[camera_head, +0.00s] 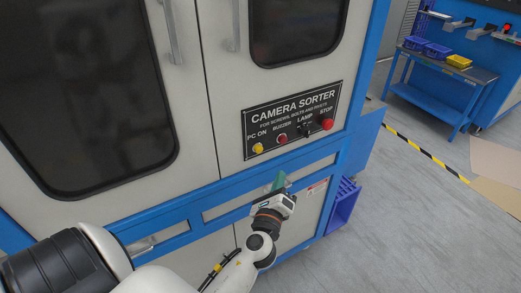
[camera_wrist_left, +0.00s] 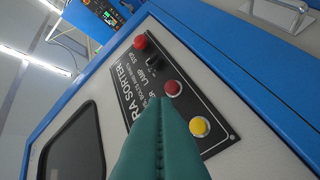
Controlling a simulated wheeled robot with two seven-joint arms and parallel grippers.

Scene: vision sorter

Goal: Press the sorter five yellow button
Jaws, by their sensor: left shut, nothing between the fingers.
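The yellow button (camera_head: 258,148) sits at the left end of the black control panel (camera_head: 313,108) on the camera sorter, under the label "PC ON". It also shows in the left wrist view (camera_wrist_left: 199,126), just right of my fingers. My left gripper (camera_head: 279,180) is shut and empty, below and slightly right of the button in the head view, apart from it. In the left wrist view the green fingers (camera_wrist_left: 160,125) cover part of the panel. My right gripper is in neither view.
Beside the yellow button are a red buzzer button (camera_head: 282,138), a black lamp switch (camera_head: 305,130) and a red stop button (camera_head: 327,124). A blue rail (camera_head: 225,187) runs below the panel. A blue table (camera_head: 440,75) with bins stands at the upper right. Grey floor lies open at right.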

